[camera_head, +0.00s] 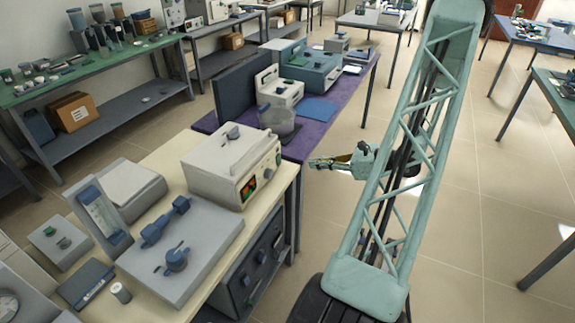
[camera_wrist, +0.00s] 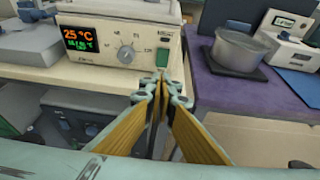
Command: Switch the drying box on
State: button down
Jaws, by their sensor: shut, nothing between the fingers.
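A white box-shaped device (camera_head: 228,160) with a lit display, a round knob and a green switch (camera_wrist: 162,57) stands on the cream table; I take it for the drying box, but its label is too small to read. The device's front (camera_wrist: 110,40) shows in the wrist view, the display reading about 25 °C. My gripper (camera_head: 318,163) is in the air to the right of the device in the head view. In the wrist view my gripper (camera_wrist: 160,85) is shut and empty, its tips just below the switch in the picture. The tips look apart from the panel.
Dark cabinets (camera_head: 255,255) stand under the cream table (camera_head: 160,155). A purple table (camera_head: 312,140) behind holds a pot (camera_wrist: 238,48) and other instruments. A grey device (camera_head: 190,245) fills the cream table's near side. Open floor lies right of my arm.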

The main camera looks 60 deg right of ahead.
aim_at(280, 164)
jog(key=shift+s+f+t+p, duration=0.45)
jog(key=shift+f+t, duration=0.3)
jog(key=shift+f, duration=0.15)
jog(key=shift+s+f+t+p, duration=0.3)
jog(key=shift+s+f+t, duration=0.15)
jog(key=shift+f+t, duration=0.4)
jog(key=shift+f, duration=0.15)
jog(key=shift+w, duration=0.1)
jog(key=shift+w+a+f+b, duration=0.25)
jog(key=shift+w+f, duration=0.05)
jog(key=shift+w, duration=1.95)
jog(key=shift+w+a+f+b, duration=0.2)
jog(key=shift+w+a+f, duration=0.05)
jog(key=shift+w, duration=2.05)
jog(key=shift+w+a+f+b, duration=0.25)
jog(key=shift+w+f, duration=0.05)
jog(key=shift+w, duration=1.95)
jog(key=shift+w+a+f, duration=0.1)
jog(key=shift+w, duration=0.1)
